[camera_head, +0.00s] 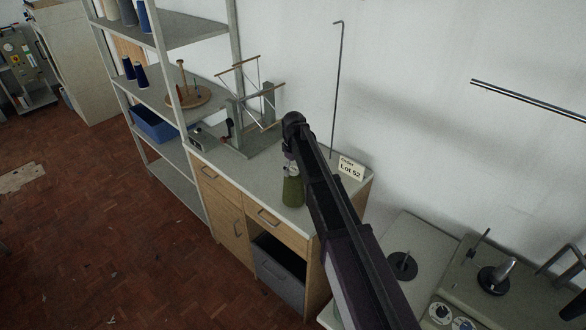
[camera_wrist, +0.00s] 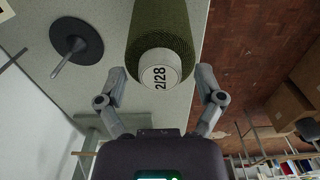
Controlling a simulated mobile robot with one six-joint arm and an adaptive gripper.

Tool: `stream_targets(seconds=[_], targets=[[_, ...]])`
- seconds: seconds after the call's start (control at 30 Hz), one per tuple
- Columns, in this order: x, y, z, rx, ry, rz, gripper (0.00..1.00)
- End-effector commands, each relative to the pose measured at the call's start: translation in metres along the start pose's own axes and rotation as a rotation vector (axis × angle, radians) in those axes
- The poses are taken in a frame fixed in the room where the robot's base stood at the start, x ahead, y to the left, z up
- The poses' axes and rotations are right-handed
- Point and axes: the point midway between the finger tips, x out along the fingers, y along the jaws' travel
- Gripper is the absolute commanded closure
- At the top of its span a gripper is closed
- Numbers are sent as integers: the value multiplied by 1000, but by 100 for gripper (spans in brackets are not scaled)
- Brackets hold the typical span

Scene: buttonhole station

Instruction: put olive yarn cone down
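The olive yarn cone (camera_head: 292,191) is upright, narrow end up, below my gripper (camera_head: 291,168) at the wooden cabinet's worktop (camera_head: 268,178). In the wrist view the cone (camera_wrist: 160,28) lies between the two fingers of my gripper (camera_wrist: 160,78). Its pale tip, marked 2/28, faces the camera. The fingertips sit close against both sides, and my gripper looks shut on it. Whether its base touches the worktop cannot be told.
A black disc with a peg (camera_wrist: 76,42) stands on the worktop beside the cone. A "Lot 52" sign (camera_head: 350,168) and tall thin rod (camera_head: 337,90) stand at the back. A yarn winder (camera_head: 258,100) is to the left. The worktop's front edge is close, with floor beyond.

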Motion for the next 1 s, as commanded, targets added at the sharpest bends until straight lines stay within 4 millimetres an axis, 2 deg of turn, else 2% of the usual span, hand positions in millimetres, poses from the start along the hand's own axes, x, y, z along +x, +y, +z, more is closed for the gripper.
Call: stream_targets(seconds=[0.47,1.0], targets=[[-7,0,0,0,0,0,13],[-48,0,0,1,0,0,13]])
